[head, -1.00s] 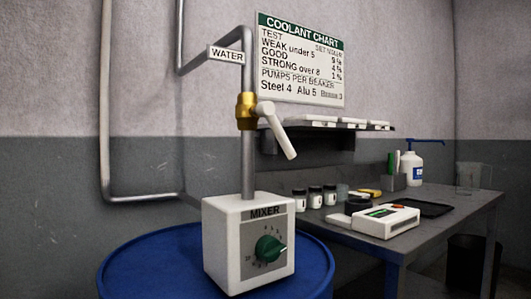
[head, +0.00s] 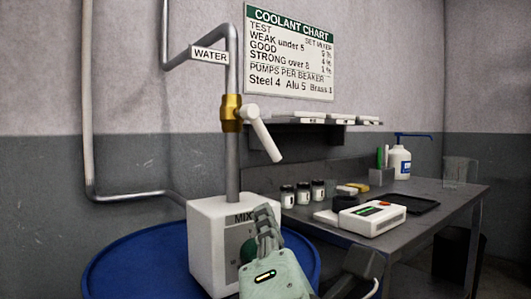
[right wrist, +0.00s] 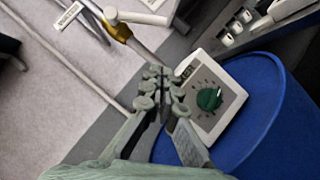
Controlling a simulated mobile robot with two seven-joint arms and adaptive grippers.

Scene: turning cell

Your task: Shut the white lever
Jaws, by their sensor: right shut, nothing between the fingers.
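The white lever (head: 261,136) sits on a brass valve (head: 231,113) on the vertical water pipe, above the mixer box. It slants down to the right, away from the pipe. In the right wrist view the white lever (right wrist: 142,17) shows near the top edge, by the brass valve (right wrist: 117,27). My right gripper (head: 264,212) is shut and empty, in front of the white mixer box (head: 207,243) and below the lever, apart from it. It hides part of the mixer's dial. In the right wrist view the right gripper (right wrist: 156,73) points up toward the pipe. My left gripper is not in view.
The mixer stands on a blue drum (head: 133,268). A grey bench (head: 439,195) at right holds a white tester (head: 372,218), small jars and a pump bottle (head: 399,161). A shelf (head: 310,121) projects from the wall right of the lever. Space left of the pipe is open.

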